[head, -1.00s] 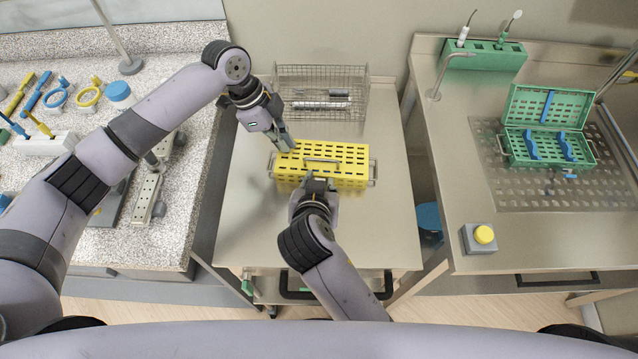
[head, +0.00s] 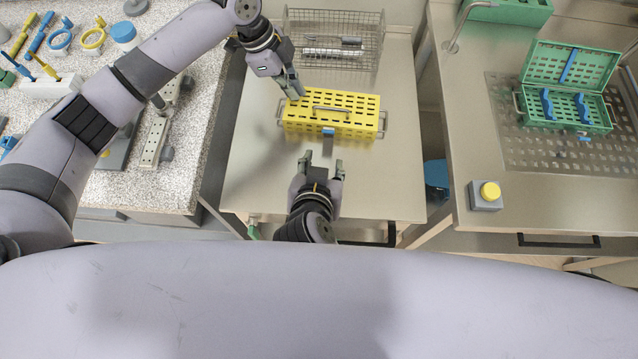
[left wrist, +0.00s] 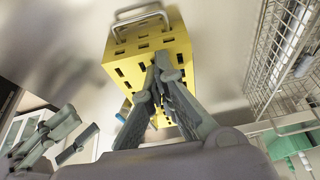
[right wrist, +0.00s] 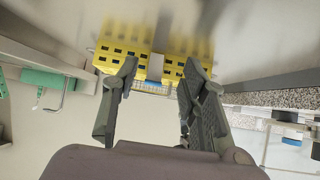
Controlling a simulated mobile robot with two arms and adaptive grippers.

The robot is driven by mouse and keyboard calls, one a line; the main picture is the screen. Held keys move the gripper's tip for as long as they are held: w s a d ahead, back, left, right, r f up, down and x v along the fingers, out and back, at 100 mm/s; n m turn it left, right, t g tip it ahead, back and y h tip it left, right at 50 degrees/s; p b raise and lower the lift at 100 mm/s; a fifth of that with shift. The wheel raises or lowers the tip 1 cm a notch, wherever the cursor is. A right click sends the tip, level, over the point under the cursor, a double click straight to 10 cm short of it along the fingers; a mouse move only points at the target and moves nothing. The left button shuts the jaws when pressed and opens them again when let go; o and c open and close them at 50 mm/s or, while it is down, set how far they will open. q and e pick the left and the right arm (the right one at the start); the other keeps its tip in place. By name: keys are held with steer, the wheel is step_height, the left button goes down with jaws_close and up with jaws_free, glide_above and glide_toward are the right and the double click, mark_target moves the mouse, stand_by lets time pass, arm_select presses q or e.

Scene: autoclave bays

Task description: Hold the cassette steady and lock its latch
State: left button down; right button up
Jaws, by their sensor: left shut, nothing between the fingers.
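The yellow slotted cassette (head: 358,112) sits lid-down on the steel cart, with a metal bar handle on top and wire handles at its ends. Its blue latch (head: 329,131) shows on the near side; I cannot tell whether it is locked. My left gripper (head: 297,96) is shut, its tips at the cassette's top left end, touching or very close; the left wrist view shows them against the yellow face (left wrist: 140,65). My right gripper (head: 322,158) is open and empty, in front of the latch and apart from it. The right wrist view shows the cassette (right wrist: 120,52) beyond its spread fingers.
A wire basket (head: 335,40) with metal instruments stands behind the cassette. To the right, an open green cassette (head: 567,85) and a yellow button (head: 490,191) are on another steel bench. A speckled counter (head: 200,130) with tools is at left. The cart's near left top is clear.

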mark_target(328, 133)
steer(key=s, duration=0.5)
steer(key=shift+s+a, duration=0.1)
steer(key=shift+a, duration=0.1)
